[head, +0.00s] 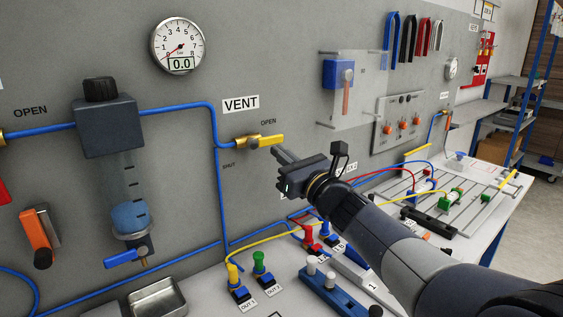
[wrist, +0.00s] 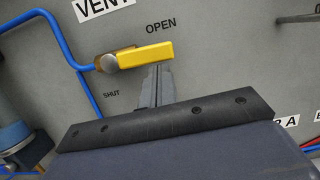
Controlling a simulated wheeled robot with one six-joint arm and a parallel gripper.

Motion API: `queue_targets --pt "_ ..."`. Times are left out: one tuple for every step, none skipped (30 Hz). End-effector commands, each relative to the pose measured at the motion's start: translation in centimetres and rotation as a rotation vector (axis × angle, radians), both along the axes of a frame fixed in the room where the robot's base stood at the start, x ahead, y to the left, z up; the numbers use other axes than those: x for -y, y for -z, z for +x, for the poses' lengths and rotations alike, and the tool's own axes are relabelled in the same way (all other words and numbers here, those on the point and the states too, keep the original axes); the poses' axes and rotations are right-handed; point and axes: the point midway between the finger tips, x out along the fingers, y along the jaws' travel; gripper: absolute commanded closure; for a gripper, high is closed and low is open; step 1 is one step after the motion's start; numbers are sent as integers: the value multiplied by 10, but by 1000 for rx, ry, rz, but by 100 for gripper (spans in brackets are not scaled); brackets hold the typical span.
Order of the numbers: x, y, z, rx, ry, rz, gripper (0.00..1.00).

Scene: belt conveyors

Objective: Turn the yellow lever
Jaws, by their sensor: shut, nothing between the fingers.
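The yellow lever (head: 270,141) sits on a brass valve (head: 246,143) below the VENT sign (head: 240,104) on the grey panel. It points right, roughly level, with OPEN printed above it and SHUT below left. My gripper (head: 280,153) is shut and empty, its fingertips just below and right of the lever. In the wrist view, the lever (wrist: 146,55) crosses above the fingertips (wrist: 157,68). The tips appear very close to its lower edge; I cannot tell whether they touch.
A blue pipe (head: 215,180) runs down left of the valve. A gauge (head: 178,46) hangs above left, and a clear-fronted box (head: 350,100) is mounted to the right. Below are colored plugs and cables on the bench, with a metal tray (head: 157,298).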

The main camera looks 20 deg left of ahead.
Motion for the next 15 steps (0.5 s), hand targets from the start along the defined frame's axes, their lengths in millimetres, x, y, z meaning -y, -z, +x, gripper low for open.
queue_targets --pt "0 -1 0 0 0 1 100" --pt "0 -1 0 0 0 1 100" --pt "0 -1 0 0 0 1 100" --pt "0 -1 0 0 0 1 100" --pt "0 -1 0 0 0 1 100" --pt "0 -1 0 0 0 1 100" --pt "0 0 0 0 0 1 100" --pt "0 1 0 0 0 1 100" --pt "0 2 0 0 0 1 100" --pt "0 3 0 0 0 1 100" --pt "0 5 0 0 0 1 100" --pt "0 8 1 0 1 1 100" --pt "1 10 1 0 1 1 100" --pt "1 13 1 0 1 1 100" --pt "1 17 1 0 1 1 100"
